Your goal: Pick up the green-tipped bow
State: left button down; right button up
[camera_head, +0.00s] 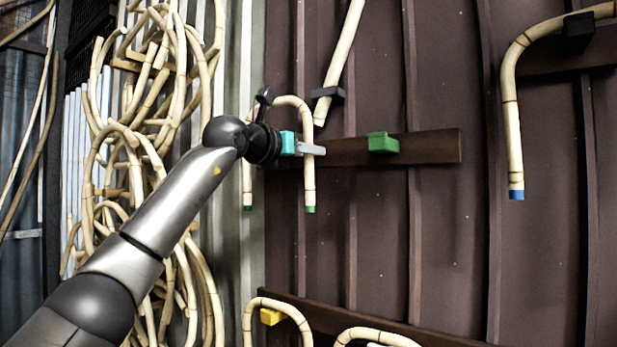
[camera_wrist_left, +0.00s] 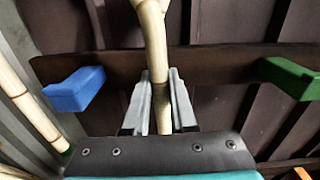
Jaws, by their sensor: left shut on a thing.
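The green-tipped bow (camera_head: 309,182) is a pale rattan piece bent into an upside-down U, with both green-tipped ends hanging down. My left gripper (camera_head: 314,149) is at its right leg, below the bend. In the left wrist view, the fingers (camera_wrist_left: 160,100) are shut on that leg (camera_wrist_left: 163,108), one on each side. The other leg (camera_wrist_left: 28,105) shows at the left of that view, with its green tip low down. My forearm and wrist hide part of the bow in the head view. I cannot tell whether the bow touches its rack. My right gripper is not in view.
A dark wooden rail (camera_head: 430,147) behind the bow carries a green block (camera_head: 383,143); the left wrist view also shows a blue block (camera_wrist_left: 75,89). A blue-tipped bow (camera_head: 511,120) hangs at right. Several rattan coils (camera_head: 150,130) hang at left. Another bow rests on a yellow block (camera_head: 271,317) below.

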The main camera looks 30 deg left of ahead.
pick_arm(q)
notch_tip(320, 180, up, 11)
jog(key=p, duration=0.3)
jog(key=shift+r, duration=0.1)
dwell(0.5)
